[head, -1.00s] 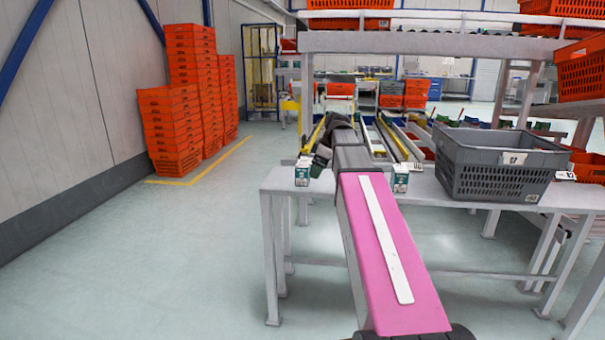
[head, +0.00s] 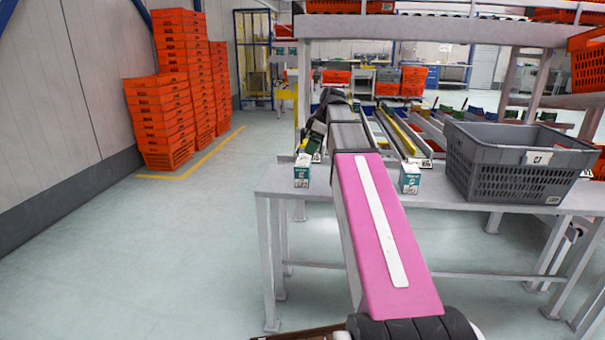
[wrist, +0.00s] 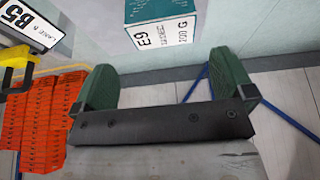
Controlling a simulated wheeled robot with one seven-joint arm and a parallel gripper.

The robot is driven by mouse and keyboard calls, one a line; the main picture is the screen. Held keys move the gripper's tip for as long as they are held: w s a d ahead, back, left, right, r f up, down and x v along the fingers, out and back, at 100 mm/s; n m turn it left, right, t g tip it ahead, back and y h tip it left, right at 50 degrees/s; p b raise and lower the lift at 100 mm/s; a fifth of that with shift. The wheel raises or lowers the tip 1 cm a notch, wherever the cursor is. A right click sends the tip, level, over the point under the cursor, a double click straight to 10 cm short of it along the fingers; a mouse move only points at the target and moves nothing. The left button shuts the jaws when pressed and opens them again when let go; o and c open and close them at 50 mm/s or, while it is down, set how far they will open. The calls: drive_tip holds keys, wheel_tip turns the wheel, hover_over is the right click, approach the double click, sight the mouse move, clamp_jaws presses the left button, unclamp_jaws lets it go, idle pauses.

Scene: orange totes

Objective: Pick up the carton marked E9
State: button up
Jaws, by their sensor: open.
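The carton marked E9 (wrist: 160,28) is white and teal and shows at the top of the wrist view, ahead of the fingertips. My gripper (wrist: 163,66) is open, its two green fingers apart with nothing between them. In the head view, a small white-and-teal carton (head: 302,172) stands at the left end of the grey table, just below and beside my gripper (head: 312,140). A similar carton (head: 409,179) stands on the table to the right of my arm. Their marks are too small to read in the head view.
A grey crate (head: 515,180) stands on the right of the table (head: 480,205). Sloping lanes (head: 400,135) lie behind, under a shelf frame. Stacks of orange totes (head: 160,125) stand by the left wall. A B5 lane sign (wrist: 28,22) shows in the wrist view. The left floor is clear.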

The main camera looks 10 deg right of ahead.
sight(304, 162)
drive_tip(key=x, duration=0.8)
drive_tip(key=shift+s+a+f, duration=0.1)
drive_tip(key=shift+a+f, duration=0.05)
drive_tip(key=shift+a, duration=0.05)
drive_tip(key=shift+c, duration=0.3)
drive_tip(key=c, duration=0.7)
